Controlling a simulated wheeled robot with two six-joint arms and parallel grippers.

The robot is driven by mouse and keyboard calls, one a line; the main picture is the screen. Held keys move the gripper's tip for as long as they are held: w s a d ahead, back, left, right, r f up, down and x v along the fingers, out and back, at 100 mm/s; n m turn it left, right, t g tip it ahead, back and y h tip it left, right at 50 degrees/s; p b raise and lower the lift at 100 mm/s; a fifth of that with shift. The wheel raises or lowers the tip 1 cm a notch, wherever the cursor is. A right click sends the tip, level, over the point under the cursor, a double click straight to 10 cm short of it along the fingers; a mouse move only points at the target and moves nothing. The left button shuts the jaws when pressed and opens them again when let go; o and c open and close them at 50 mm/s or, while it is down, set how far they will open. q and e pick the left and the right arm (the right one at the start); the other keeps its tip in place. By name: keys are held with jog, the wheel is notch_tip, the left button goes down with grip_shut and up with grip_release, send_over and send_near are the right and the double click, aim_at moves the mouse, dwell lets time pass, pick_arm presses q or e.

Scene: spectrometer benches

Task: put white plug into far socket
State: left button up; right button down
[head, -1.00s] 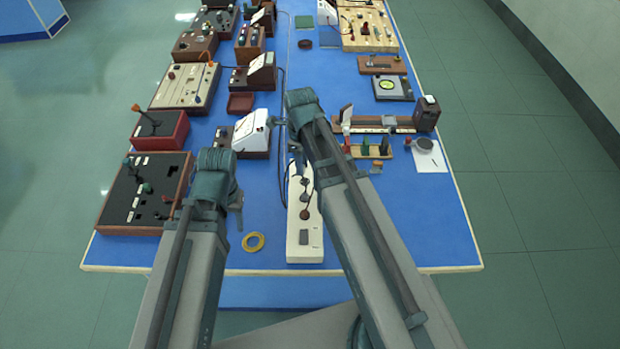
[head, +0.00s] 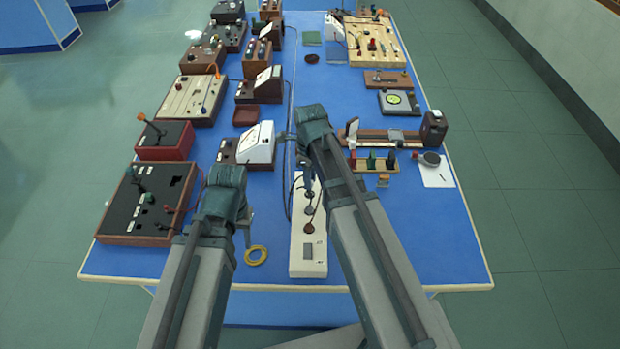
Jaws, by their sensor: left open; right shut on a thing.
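A long white socket strip (head: 308,262) lies on the blue table in front of me, its length running away from me. My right gripper (head: 306,180) points down over the strip's far end. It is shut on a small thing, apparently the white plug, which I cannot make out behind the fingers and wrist. Whether it touches the far socket is hidden. My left gripper (head: 248,228) is open and empty, left of the strip, low near the table.
A yellow ring (head: 256,256) lies left of the strip. A black control box (head: 148,212), a red box (head: 165,140) and a white-faced meter (head: 257,143) stand to the left. A dark cable loops beside the strip. The right front of the table is clear.

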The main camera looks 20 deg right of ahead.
pick_arm(q)
jog(key=shift+f+b, duration=1.85)
jog(key=shift+f, duration=0.25)
pick_arm(e)
jog(key=shift+f, duration=2.05)
jog(key=c, duration=0.6)
grip_release()
jog(key=shift+c, duration=0.2)
pick_arm(q)
jog(key=shift+r, duration=0.15)
pick_arm(e)
jog(key=shift+r, duration=0.15)
pick_arm(q)
notch_tip(320, 180, up, 14)
jog(key=p, duration=1.4)
jog(key=shift+f, duration=0.2)
pick_arm(e)
notch_tip(320, 180, up, 14)
jog(key=shift+f, duration=0.2)
